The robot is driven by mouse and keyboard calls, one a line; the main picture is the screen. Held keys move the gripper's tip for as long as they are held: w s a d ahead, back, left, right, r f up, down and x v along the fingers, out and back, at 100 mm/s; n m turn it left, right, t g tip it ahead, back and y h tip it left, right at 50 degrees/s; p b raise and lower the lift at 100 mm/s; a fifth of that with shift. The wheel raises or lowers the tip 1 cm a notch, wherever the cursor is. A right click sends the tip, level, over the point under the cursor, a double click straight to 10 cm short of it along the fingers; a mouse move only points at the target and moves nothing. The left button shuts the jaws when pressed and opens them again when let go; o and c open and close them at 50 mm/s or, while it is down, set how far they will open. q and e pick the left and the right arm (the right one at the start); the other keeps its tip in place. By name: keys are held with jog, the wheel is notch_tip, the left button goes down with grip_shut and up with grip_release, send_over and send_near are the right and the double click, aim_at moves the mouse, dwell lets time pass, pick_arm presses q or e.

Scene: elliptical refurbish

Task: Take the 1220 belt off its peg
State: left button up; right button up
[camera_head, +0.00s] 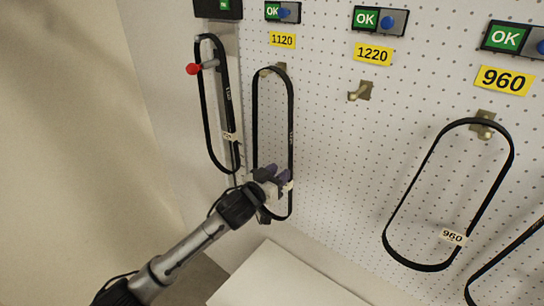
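The peg under the yellow 1220 label (372,54) is bare; this brass peg (360,91) holds no belt. A black belt (291,120) hangs as a long loop under the 1120 label (282,40). Another black belt (206,125) hangs at the left, on a fixture with a red knob (192,69); its small tag is too blurred to read. My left gripper (275,176) is at the lower part of the belt under 1120, overlapping its right strand and pale tag (287,187). Whether its fingers grip the belt is not clear. My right gripper is out of view.
A belt tagged 960 (453,237) hangs from the peg at the right, under the 960 label (503,80). Part of another belt (500,262) shows at the lower right edge. Green OK boxes sit above the labels. A pale surface (285,280) lies below the pegboard.

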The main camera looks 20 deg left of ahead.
aim_at(292, 162)
pick_arm(q)
jog(key=p+x, duration=0.2)
jog(key=x, duration=0.4)
jog(key=shift+w+d+r, duration=0.15)
jog(key=shift+r, duration=0.05)
jog(key=shift+w+d+f, duration=0.1)
jog(key=shift+w+d, duration=0.05)
jog(key=shift+w, duration=0.3)
jog(key=shift+c, duration=0.4)
grip_shut()
